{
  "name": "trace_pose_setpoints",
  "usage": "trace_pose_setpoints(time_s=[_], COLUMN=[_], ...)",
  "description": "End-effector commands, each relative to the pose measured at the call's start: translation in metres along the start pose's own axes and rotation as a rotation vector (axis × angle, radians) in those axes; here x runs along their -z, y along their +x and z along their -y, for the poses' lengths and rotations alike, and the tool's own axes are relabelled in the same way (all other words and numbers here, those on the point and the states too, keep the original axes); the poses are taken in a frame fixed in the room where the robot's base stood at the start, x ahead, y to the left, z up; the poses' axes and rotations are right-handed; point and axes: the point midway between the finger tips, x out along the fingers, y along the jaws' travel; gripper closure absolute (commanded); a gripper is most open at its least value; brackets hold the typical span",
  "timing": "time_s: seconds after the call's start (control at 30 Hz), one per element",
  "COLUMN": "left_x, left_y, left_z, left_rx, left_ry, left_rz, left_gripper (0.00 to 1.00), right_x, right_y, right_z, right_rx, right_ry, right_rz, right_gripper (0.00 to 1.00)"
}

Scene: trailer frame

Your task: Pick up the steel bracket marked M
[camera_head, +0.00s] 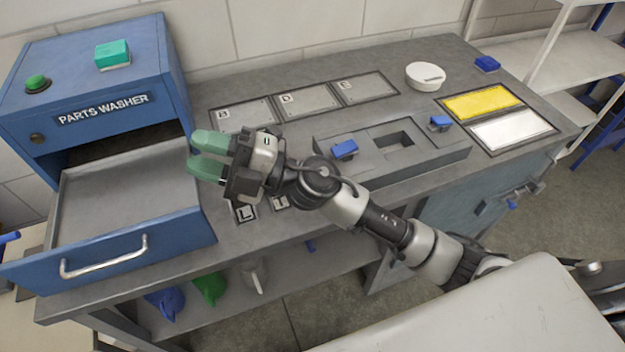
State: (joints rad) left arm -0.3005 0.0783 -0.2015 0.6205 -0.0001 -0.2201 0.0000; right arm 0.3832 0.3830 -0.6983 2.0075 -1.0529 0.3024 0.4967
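No steel bracket marked M can be made out in the head view. Two small plates marked with letters, one reading L (245,213) and one partly covered (280,202), lie on the bench below my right gripper, and my arm hides the bench beside them. My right gripper (207,155) reaches in from the right over the bench, its green fingertips pointing left toward the parts washer. My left gripper is not in view.
The blue parts washer (150,60) has its drawer (110,205) pulled out, empty. Flat plates marked B (245,115), D (307,100) and E (365,89) lie at the back. A grey fixture (440,152) with blue clamps, a white round container (425,76) and yellow (480,105) and white pads stand right.

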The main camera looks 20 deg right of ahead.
Motion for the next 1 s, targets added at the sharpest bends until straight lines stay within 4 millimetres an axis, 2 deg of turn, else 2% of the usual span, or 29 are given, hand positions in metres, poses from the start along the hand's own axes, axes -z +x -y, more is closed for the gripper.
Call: trace_pose_setpoints(time_s=[0.07,0.13,0.23,0.3,0.37,0.4,0.53,0.63,0.73,0.83,1.0], left_x=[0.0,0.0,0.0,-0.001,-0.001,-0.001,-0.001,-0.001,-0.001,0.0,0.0], left_y=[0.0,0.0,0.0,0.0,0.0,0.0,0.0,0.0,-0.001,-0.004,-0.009], left_z=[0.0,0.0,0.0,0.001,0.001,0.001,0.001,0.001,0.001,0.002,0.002], left_rx=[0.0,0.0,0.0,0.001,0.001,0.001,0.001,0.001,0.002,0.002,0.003], left_ry=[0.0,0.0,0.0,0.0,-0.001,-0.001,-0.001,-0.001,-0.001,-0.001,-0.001], left_rz=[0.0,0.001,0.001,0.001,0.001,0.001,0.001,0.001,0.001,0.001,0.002], left_gripper=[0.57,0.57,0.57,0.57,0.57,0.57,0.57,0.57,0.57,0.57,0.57], right_x=[0.012,0.015,-0.001,-0.024,-0.047,-0.063,-0.105,-0.122,-0.13,-0.134,-0.141], right_y=[0.008,0.003,-0.021,-0.046,-0.07,-0.087,-0.132,-0.153,-0.164,-0.171,-0.181], right_z=[0.021,0.044,0.072,0.082,0.082,0.077,0.049,0.028,0.019,0.027,0.052], right_rx=[0.207,0.418,0.761,1.02,1.238,1.375,1.734,1.899,1.978,1.997,1.993], right_ry=[-0.121,-0.215,-0.332,-0.401,-0.445,-0.468,-0.502,-0.504,-0.497,-0.492,-0.493], right_rz=[-0.177,-0.304,-0.421,-0.453,-0.446,-0.425,-0.313,-0.231,-0.186,-0.177,-0.181], right_gripper=[0.65,0.65,0.65,0.65,0.65,0.65,0.65,0.65,0.65,0.65,0.65])
